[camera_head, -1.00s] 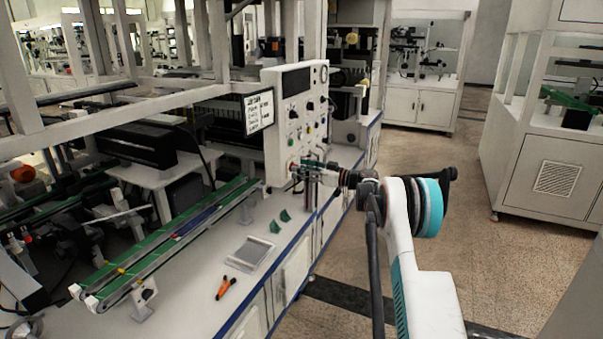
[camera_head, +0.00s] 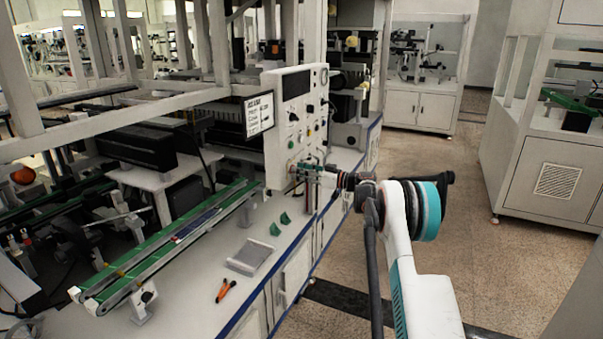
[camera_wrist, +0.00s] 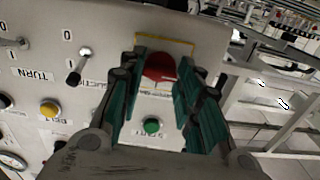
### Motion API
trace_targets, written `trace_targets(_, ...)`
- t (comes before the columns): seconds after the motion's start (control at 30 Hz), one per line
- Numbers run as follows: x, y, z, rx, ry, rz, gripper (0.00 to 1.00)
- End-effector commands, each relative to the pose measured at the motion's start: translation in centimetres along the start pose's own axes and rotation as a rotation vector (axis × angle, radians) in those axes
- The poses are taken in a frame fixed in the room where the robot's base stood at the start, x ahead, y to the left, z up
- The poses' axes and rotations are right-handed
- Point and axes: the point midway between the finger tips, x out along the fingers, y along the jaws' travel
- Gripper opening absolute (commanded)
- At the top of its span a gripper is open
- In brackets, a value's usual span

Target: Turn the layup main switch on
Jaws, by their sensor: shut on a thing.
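The main switch appears to be the red round knob (camera_wrist: 160,67) on a yellow-edged plate on the light panel in the wrist view. My gripper (camera_wrist: 163,70) has its green-padded fingers on both sides of this knob and is shut on it. The fingers hide the knob's sides, and its pointer position cannot be read. In the head view my gripper (camera_head: 309,170) is at the lower part of the upright control panel (camera_head: 291,90). The knob is hidden there behind the gripper.
A green button (camera_wrist: 151,126) lies between the fingers, below the knob. A black-handled selector (camera_wrist: 79,68) and a yellow button (camera_wrist: 49,109) are to the left. In the head view a green conveyor (camera_head: 165,249), a grey tray (camera_head: 250,257) and an orange tool (camera_head: 225,291) are on the bench.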

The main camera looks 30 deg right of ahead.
Motion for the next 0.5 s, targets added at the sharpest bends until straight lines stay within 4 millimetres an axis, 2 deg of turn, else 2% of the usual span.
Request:
trace_targets(0.27, -0.01, 0.03, -0.05, 0.168, 0.000, 0.001, 0.08)
trace_targets(0.5, -0.02, 0.03, -0.05, 0.391, 0.000, 0.001, 0.08)
